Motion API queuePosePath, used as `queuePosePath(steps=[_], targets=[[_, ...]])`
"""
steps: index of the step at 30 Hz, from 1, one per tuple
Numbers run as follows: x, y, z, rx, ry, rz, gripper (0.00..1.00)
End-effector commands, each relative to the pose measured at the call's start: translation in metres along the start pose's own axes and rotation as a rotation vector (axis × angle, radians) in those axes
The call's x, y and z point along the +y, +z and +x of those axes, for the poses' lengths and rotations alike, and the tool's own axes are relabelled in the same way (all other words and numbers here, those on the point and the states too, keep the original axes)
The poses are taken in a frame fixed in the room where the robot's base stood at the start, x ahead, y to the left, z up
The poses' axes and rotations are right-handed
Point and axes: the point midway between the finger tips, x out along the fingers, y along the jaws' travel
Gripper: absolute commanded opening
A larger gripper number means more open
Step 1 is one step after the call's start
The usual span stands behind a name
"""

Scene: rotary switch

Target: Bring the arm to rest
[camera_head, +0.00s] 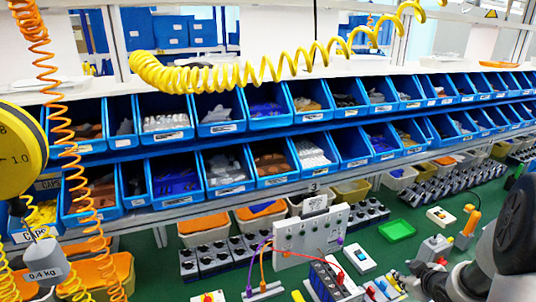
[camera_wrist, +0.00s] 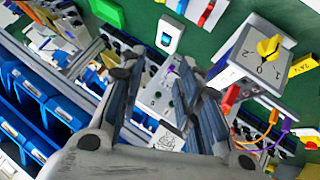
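My gripper (camera_wrist: 155,66) is open in the wrist view, its two dark fingers spread apart with nothing held between them. A grey rotary switch box (camera_wrist: 236,76) with a yellow knob (camera_wrist: 268,47) and the marks 0, 1 and 2 shows to the right of the fingers, apart from them. I cannot tell for sure which mark the knob points to. In the head view my dark arm reaches in at the lower right, over the green bench; the gripper's fingers are hard to make out there.
A white panel with sockets (camera_head: 311,235) stands on the green bench. Blue bins (camera_head: 226,172) fill two shelf rows behind. Rows of dark devices (camera_head: 453,180) and a green tray (camera_head: 396,230) lie near. Coiled orange and yellow hoses hang in front. Some green surface is bare.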

Motion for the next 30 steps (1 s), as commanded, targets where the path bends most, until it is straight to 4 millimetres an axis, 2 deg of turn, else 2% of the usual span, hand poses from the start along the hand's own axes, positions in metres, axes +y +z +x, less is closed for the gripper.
queuePosePath(steps=[1,5,8,12,17,21,25,30], targets=[[0.003,-0.022,-0.020,-0.025,0.029,0.002,0.32],[-0.001,-0.055,-0.074,-0.110,0.083,0.058,0.32],[-0.015,-0.073,-0.118,-0.163,0.104,0.120,0.32],[-0.051,-0.088,-0.182,-0.219,0.094,0.219,0.32],[-0.110,-0.086,-0.254,-0.272,0.022,0.334,0.32],[-0.164,-0.073,-0.305,-0.313,-0.079,0.408,0.32],[-0.201,-0.060,-0.337,-0.342,-0.162,0.443,0.32],[-0.221,-0.051,-0.354,-0.363,-0.213,0.459,0.32]])
